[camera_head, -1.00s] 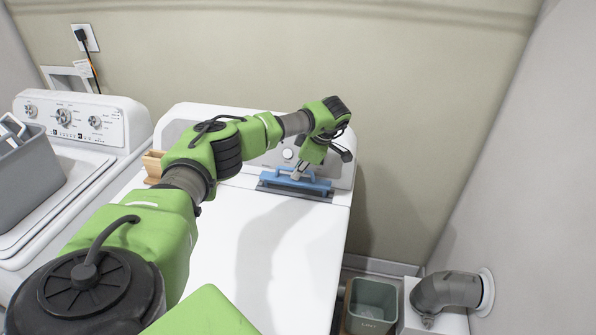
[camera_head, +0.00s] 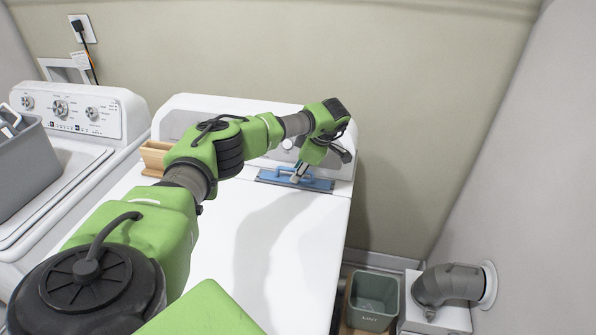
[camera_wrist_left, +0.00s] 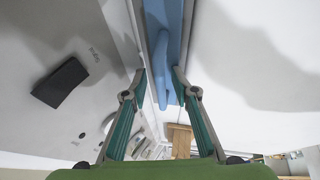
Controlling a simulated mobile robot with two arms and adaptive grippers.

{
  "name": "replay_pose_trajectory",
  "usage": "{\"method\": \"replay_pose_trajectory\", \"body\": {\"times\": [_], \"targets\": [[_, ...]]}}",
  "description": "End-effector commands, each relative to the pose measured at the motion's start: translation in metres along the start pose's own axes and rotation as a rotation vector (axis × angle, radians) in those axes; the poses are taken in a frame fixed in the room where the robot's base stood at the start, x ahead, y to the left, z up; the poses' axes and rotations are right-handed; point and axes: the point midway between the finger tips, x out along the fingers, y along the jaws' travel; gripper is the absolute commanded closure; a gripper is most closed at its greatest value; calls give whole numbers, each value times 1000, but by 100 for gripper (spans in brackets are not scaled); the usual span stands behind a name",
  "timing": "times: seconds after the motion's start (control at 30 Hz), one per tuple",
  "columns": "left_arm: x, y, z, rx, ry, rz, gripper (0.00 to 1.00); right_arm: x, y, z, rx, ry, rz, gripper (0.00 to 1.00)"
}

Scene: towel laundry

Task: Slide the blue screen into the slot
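The blue screen (camera_head: 318,184) sits low at the slot along the back of the right-hand white machine's top, with its raised handle showing. How deep it sits in the slot cannot be told. My left gripper (camera_head: 297,172) reaches down over the handle from above. In the left wrist view, the blue handle (camera_wrist_left: 162,75) lies between the two fingertips of my left gripper (camera_wrist_left: 160,78), with a visible gap on each side, so the fingers look open around it. The slot itself is mostly hidden by the screen. My right gripper is not in view.
The white machine top (camera_head: 270,250) is bare in front of the screen. A wooden box (camera_head: 155,157) stands at its left back. A grey basket (camera_head: 25,165) is on the left machine. A lint bin (camera_head: 374,300) and a grey pipe (camera_head: 445,287) are at the lower right.

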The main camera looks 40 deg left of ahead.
Motion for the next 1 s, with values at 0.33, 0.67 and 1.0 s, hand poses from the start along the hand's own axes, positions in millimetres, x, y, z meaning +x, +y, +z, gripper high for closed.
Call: {"method": "replay_pose_trajectory", "body": {"times": [0.33, 0.67, 1.0], "targets": [[-10, 0, 1, 2, -2, -1, 73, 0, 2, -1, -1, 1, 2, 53], [-78, 1, 1, 1, -2, 2, 73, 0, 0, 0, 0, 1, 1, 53], [-118, 0, 0, 0, 0, -1, 73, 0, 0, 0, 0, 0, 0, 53]]}}
